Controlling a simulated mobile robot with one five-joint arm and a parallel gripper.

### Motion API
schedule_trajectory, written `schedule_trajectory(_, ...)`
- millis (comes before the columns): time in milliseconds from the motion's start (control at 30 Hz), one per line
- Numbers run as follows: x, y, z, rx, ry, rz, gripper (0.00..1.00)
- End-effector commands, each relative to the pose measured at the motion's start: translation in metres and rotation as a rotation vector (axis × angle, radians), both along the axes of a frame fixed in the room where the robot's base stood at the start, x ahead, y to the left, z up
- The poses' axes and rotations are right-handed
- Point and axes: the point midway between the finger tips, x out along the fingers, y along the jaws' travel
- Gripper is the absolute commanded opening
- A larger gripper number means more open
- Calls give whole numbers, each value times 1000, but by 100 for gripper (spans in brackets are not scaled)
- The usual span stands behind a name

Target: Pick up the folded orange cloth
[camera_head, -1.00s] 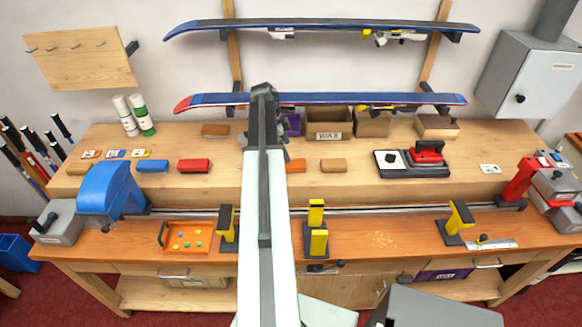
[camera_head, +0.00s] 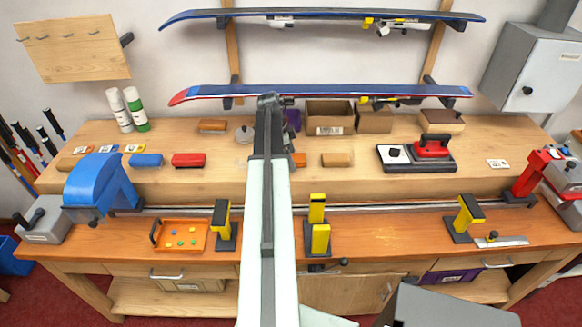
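A small flat orange piece (camera_head: 299,160), which looks like the folded cloth, lies on the raised wooden shelf of the bench. It shows just right of my arm, and its left part is hidden behind the arm. My gripper (camera_head: 268,100) is at the far end of my outstretched arm, in front of the wall below the lower ski. In the picture it lies above and a little left of the orange piece. Its fingers are too dark and end-on to tell whether they are open, and I see nothing held.
A tan block (camera_head: 336,160) and a red block (camera_head: 188,160) lie either side. Behind are an open cardboard box (camera_head: 330,118) and a purple item (camera_head: 294,119). A red iron (camera_head: 433,147) stands right. Yellow-black vise posts (camera_head: 318,238) line the front bench. The lower ski (camera_head: 380,91) overhangs the shelf.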

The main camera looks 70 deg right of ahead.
Motion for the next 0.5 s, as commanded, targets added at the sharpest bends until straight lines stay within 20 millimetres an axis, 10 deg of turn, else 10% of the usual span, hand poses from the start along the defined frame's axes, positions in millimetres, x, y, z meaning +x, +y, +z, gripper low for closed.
schedule_trajectory(267,1,0,1,0,0,1,26)
schedule_trajectory(500,1,0,2,0,0,1,22)
